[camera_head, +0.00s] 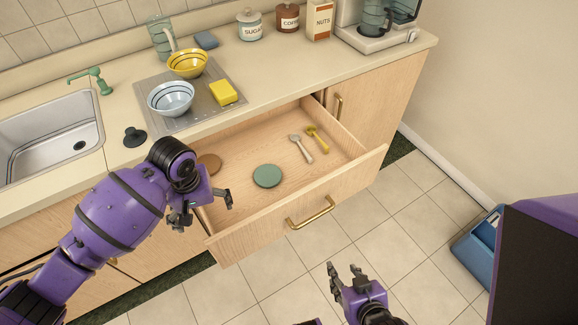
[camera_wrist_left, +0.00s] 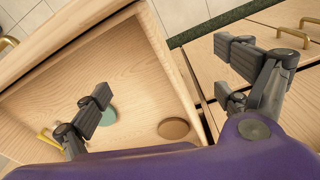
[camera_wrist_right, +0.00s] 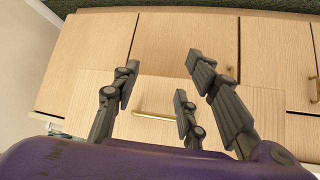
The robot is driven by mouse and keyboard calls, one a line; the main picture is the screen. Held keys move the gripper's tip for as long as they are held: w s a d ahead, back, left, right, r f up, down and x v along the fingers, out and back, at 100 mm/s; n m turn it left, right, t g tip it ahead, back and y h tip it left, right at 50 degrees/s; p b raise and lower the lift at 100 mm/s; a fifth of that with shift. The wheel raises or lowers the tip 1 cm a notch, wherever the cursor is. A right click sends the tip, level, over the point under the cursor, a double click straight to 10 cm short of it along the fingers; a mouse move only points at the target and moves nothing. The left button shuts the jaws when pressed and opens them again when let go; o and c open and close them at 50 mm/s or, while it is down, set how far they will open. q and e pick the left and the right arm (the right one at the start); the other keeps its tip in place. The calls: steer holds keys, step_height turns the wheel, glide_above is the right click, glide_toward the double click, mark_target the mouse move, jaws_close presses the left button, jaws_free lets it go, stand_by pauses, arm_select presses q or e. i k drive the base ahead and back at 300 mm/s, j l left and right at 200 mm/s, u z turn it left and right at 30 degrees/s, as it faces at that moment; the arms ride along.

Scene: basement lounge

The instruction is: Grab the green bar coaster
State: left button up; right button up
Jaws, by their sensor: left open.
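The green bar coaster (camera_head: 267,176) is a flat round disc lying in the open drawer (camera_head: 262,219), left of its middle. It also shows in the left wrist view (camera_wrist_left: 108,116), partly hidden by a finger. A brown round coaster (camera_head: 209,163) lies to its left, and also shows in the left wrist view (camera_wrist_left: 173,128). My left gripper (camera_head: 203,206) is open and empty over the drawer's left end, left of the green coaster and apart from it. My right gripper (camera_head: 345,277) is open and empty in front of the drawer, over the floor.
Two small utensils, one pale (camera_head: 301,147) and one yellow (camera_head: 317,138), lie in the drawer's right half. The countertop (camera_head: 283,79) above holds bowls, a yellow sponge (camera_head: 223,92) and jars. A blue bin (camera_head: 476,243) stands at right. The tiled floor before the drawer is clear.

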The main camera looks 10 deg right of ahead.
mark_target(266, 176)
steer(key=i+l, duration=0.2)
steer(key=l, duration=0.15)
steer(key=i+l+u, duration=0.1)
steer(key=i+l, duration=0.35)
steer(key=l, duration=0.3)
